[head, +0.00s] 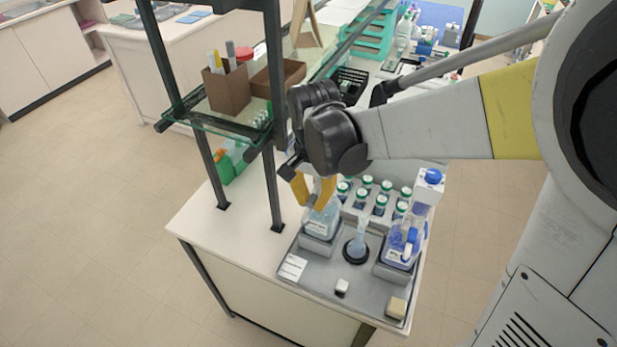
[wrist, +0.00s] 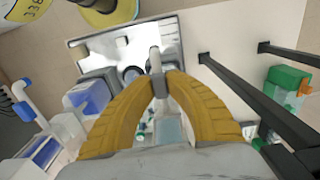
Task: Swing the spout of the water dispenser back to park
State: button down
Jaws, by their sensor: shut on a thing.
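The water dispenser (head: 320,222), a clear bottle with pale blue liquid, stands at the left of the grey tray. My gripper (head: 313,198) is at its top, and its yellow fingers hide part of the bottle and its head. In the wrist view my gripper (wrist: 160,86) is shut on the spout (wrist: 155,60), a pale bar that reaches beyond the fingertips toward the tray. The bottle's pale blue body (wrist: 170,128) shows between the fingers. The spout's exact angle is hard to tell in the head view.
A staining jar (head: 357,247) stands in the tray's middle. A dispenser with deeper blue liquid (head: 403,243) stands at the right. Several green-capped bottles (head: 380,205) are behind. A dark shelf post (head: 273,175) rises close to the left. Bare bench (head: 235,235) lies left of the tray.

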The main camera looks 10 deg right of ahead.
aim_at(312, 199)
dwell(0.3)
jog(key=c, duration=1.4)
grip_release()
notch_tip(312, 199, up, 12)
